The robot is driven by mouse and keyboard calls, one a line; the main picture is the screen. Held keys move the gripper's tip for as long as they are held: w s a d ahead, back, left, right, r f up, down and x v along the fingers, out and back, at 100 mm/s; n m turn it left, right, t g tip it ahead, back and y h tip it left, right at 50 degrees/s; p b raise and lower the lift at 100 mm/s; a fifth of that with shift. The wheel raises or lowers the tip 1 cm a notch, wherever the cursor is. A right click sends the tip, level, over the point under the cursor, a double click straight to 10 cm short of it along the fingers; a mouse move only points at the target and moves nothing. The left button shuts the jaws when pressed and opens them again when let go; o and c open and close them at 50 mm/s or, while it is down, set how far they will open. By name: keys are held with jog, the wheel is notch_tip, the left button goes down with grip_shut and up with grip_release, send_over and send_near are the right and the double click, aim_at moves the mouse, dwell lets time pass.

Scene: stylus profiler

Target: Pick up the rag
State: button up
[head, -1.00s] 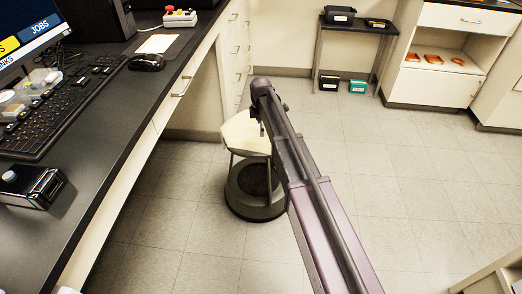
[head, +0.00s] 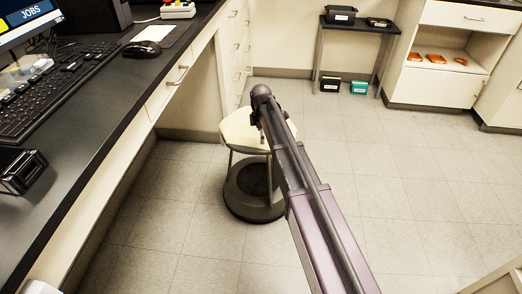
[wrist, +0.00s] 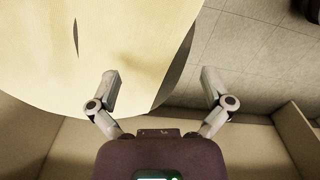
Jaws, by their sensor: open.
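A pale cream surface (wrist: 120,45) fills the upper left of the wrist view, with a dark slit in it and a shaded edge at the right. It matches the cream top of the stool (head: 239,128) in the head view. I cannot tell whether any of it is the rag, and no separate rag stands out. My gripper (wrist: 162,75) is open and empty. Its left finger overlaps the cream surface in the wrist view, and its right finger is over the floor. In the head view my arm hides most of the gripper and part of the stool top.
The black-topped desk (head: 105,105) runs along the left, with a keyboard (head: 45,100) and mouse (head: 142,48). A low dark table (head: 350,27) and white cabinet (head: 440,85) stand at the back. The tiled floor (head: 410,180) right of my arm is clear.

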jog(key=shift+f+b, duration=1.35)
jog(key=shift+f, duration=0.35)
jog(key=shift+f, duration=0.15)
jog(key=shift+f+b, duration=0.5)
jog(key=shift+b, duration=0.2)
jog(key=shift+r, duration=0.15)
jog(key=c, duration=0.6)
jog(key=shift+r, duration=0.1)
jog(key=shift+r+p, duration=0.25)
jog(key=shift+p, duration=0.2)
jog(key=shift+c, duration=0.3)
notch_tip(320, 180, up, 2)
jog(key=p, duration=0.2)
jog(key=shift+r+p, duration=0.25)
jog(key=shift+p, duration=0.05)
grip_shut()
notch_tip(320, 180, up, 9)
jog(key=p, duration=0.8)
jog(key=shift+p, duration=0.4)
